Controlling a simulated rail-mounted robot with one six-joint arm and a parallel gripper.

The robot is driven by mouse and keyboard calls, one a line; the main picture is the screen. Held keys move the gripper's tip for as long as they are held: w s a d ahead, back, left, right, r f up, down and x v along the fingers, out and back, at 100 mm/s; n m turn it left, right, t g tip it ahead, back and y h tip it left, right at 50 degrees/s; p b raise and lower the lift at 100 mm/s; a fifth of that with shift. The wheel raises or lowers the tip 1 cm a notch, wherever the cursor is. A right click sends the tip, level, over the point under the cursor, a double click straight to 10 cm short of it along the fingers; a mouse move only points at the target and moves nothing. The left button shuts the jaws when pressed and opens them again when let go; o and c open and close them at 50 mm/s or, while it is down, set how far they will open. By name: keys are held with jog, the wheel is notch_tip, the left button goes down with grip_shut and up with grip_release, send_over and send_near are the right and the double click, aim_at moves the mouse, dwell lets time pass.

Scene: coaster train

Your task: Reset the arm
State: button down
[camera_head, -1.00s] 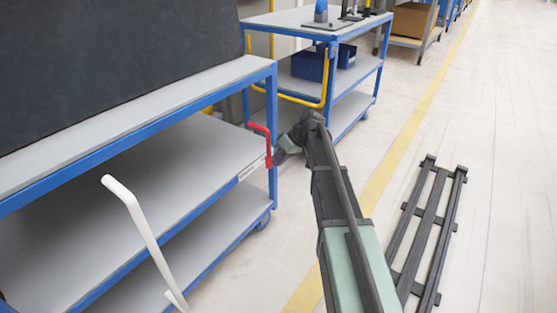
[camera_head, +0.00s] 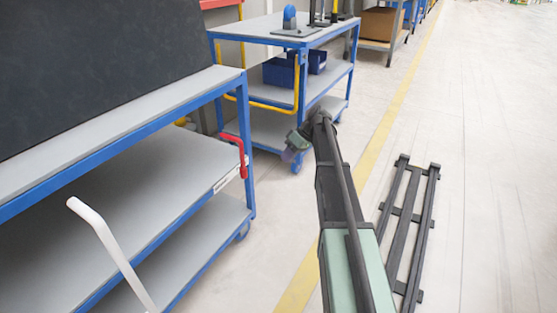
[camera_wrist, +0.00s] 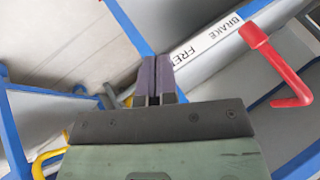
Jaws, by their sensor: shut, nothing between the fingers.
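My gripper (camera_head: 289,155) hangs at the end of my arm, to the right of the blue-framed cart and clear of it. Its two dark fingers are shut and empty in the wrist view (camera_wrist: 156,70). A red lever (camera_head: 241,158) sits at the cart's near right corner, left of my gripper with a gap between them. In the wrist view the red lever (camera_wrist: 275,62) is at the upper right, beside a white label (camera_wrist: 205,40) reading "BRAKE" and part of "FREE".
A white bent handle (camera_head: 108,243) stands at the lower left. A second blue cart (camera_head: 265,28) with blue bins (camera_head: 280,72) stands behind. A dark slatted rack (camera_head: 407,230) lies on the floor at right.

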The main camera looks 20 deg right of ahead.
dwell(0.4)
jog(key=s+a+m+h+p, duration=0.2)
jog(key=s+a+h, duration=0.1)
jog(key=s+a, duration=0.55)
jog(key=s+a+r+m+g+h+p, duration=0.15)
jog(key=s+a, duration=0.35)
jog(key=s, duration=0.6)
jog(key=s+a+m+h+p, duration=0.1)
jog(key=s+a+m+h, duration=0.2)
jog(key=s+a, duration=0.55)
notch_tip(320, 180, up, 37)
jog(key=p, duration=3.8)
jog(key=shift+s+d+r+n, duration=0.15)
jog(key=shift+d+n, duration=0.1)
jog(key=shift+n, duration=0.1)
